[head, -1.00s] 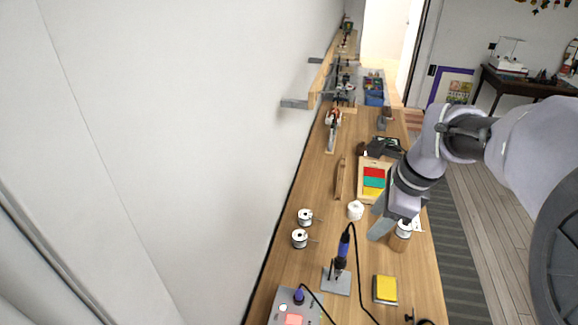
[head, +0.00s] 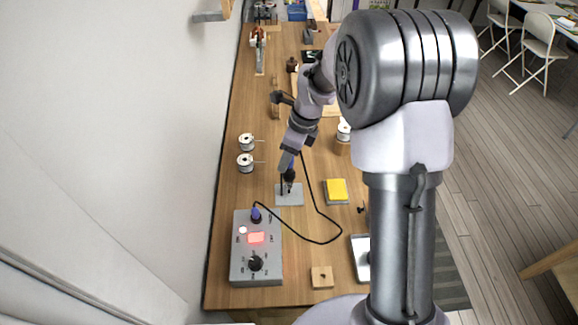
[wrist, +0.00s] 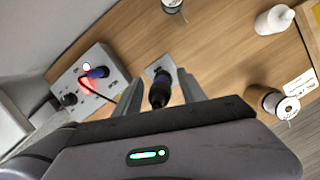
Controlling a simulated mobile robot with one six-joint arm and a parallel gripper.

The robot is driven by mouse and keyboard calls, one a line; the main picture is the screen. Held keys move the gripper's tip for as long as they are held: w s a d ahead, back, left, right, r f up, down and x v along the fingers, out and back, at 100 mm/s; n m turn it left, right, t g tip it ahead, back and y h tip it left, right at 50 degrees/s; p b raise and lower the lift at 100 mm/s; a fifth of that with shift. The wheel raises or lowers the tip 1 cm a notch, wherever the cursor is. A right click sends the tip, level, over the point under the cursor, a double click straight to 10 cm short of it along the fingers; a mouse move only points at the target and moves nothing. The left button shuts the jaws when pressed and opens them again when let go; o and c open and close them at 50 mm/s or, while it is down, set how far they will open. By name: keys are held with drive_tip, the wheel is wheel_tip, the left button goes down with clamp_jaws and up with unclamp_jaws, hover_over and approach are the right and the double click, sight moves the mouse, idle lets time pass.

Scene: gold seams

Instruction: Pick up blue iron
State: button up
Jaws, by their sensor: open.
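The blue iron (head: 290,175) is a soldering iron with a dark blue handle and a black cord. It stands upright on a small grey base plate (head: 281,198) on the wooden bench. My gripper (head: 287,163) is above it in the head view and partly hides its upper part. In the wrist view my gripper (wrist: 157,82) is open, with one grey finger on each side of the iron (wrist: 158,94). The fingers look apart from the handle; whether either touches it is unclear.
A grey control station (head: 255,270) with a red display stands at the front left, joined to the cord. A yellow sponge (head: 337,189) lies right of the iron. Two solder spools (head: 245,161) stand to the left. A white spool (head: 344,131) stands behind right.

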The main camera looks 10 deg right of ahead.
drive_tip(key=shift+w+a+f, duration=0.2)
drive_tip(key=shift+f, duration=0.5)
drive_tip(key=shift+r, duration=0.1)
drive_tip(key=shift+c, duration=0.2)
clamp_jaws()
